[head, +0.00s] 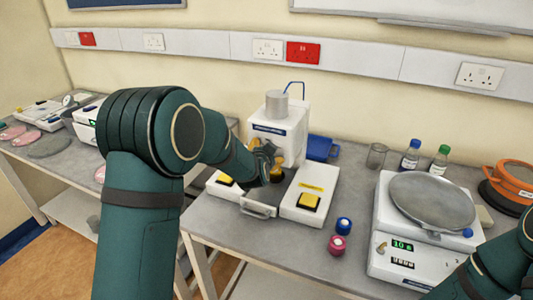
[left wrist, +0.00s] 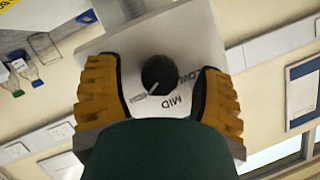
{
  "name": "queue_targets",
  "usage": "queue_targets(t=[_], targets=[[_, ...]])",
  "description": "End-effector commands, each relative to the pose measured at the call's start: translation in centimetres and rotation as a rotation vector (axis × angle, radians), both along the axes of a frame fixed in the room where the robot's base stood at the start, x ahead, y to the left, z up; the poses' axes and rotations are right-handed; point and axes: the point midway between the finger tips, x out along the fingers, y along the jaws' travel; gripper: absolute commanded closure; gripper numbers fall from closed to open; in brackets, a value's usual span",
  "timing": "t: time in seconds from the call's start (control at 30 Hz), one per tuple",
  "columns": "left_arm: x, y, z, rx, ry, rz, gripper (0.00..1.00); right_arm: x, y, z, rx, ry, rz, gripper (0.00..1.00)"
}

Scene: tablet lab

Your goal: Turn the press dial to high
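The tablet press (head: 280,128) is a white machine with a grey cylinder on top, standing on the bench against the wall. Its round black dial (left wrist: 159,75) sits on a white face in the left wrist view. A pale pointer mark on the dial slants toward the lower left. My left gripper (head: 268,163) is at the press front. Its yellow-padded fingers (left wrist: 162,90) are open on both sides of the dial, with gaps. My right gripper is out of view.
Yellow buttons (head: 309,201) sit on the press base. Blue (head: 343,225) and pink (head: 337,245) capped items stand in front, near a balance (head: 385,235). Bottles and a beaker (head: 376,156) are behind it.

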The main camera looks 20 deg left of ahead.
Motion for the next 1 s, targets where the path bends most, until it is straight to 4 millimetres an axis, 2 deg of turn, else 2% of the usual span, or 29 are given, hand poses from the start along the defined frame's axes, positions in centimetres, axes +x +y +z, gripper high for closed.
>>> queue_targets(t=[0.17, 0.27, 0.7, 0.83, 1.0], targets=[[-0.3, -0.1, 0.2, 0.000, -0.001, -0.001, 0.32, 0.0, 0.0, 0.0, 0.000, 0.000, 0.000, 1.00], [-1.2, -0.2, 0.6, -0.001, -0.003, -0.001, 0.32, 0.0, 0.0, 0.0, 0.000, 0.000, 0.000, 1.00], [-9.0, -1.2, 3.3, -0.002, -0.001, -0.001, 0.32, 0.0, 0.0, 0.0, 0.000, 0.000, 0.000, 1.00], [-10.4, -1.3, 3.8, -0.002, -0.002, 0.000, 0.32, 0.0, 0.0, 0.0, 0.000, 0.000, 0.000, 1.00], [-11.2, -1.4, 4.0, 0.000, -0.001, -0.001, 0.32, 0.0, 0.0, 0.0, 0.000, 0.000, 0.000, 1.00]])
